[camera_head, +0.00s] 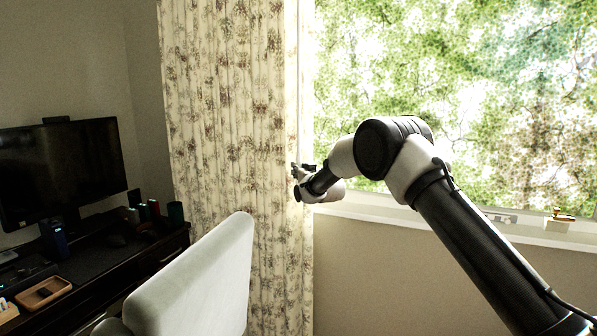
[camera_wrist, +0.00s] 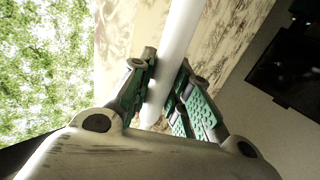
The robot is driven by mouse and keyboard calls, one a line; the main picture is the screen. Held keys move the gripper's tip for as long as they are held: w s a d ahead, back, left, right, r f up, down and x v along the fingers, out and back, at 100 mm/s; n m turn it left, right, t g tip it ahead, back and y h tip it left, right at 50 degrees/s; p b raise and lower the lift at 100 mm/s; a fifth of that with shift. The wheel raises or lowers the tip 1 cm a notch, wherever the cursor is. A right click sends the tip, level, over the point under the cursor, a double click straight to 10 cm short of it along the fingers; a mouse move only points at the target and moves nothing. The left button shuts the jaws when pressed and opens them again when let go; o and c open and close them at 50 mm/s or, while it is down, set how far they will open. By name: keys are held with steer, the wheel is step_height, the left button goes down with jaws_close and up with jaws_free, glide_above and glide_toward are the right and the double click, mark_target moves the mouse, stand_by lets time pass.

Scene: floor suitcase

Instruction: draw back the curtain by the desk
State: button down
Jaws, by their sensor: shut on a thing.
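The curtain (camera_head: 225,120), cream with a brown floral pattern, hangs in folds left of the window. My gripper (camera_head: 299,180) is at the curtain's right edge, around mid-height in the head view. In the wrist view, my gripper (camera_wrist: 164,92) has its green-padded fingers on either side of a pale upright strip (camera_wrist: 182,35) along the curtain's edge, and is shut on it. The patterned cloth (camera_wrist: 225,45) shows behind the strip. The exact contact of the fingertips is partly hidden.
The window (camera_head: 470,90) is uncovered right of the curtain, with a sill (camera_head: 400,212) below and a small brass-coloured item (camera_head: 560,215) on it. A pale chair (camera_head: 200,285) stands before the curtain. A dark desk (camera_head: 160,250) with a monitor (camera_head: 65,165) is at left.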

steer(key=c, duration=1.3)
jaws_free()
steer(key=v, duration=1.2)
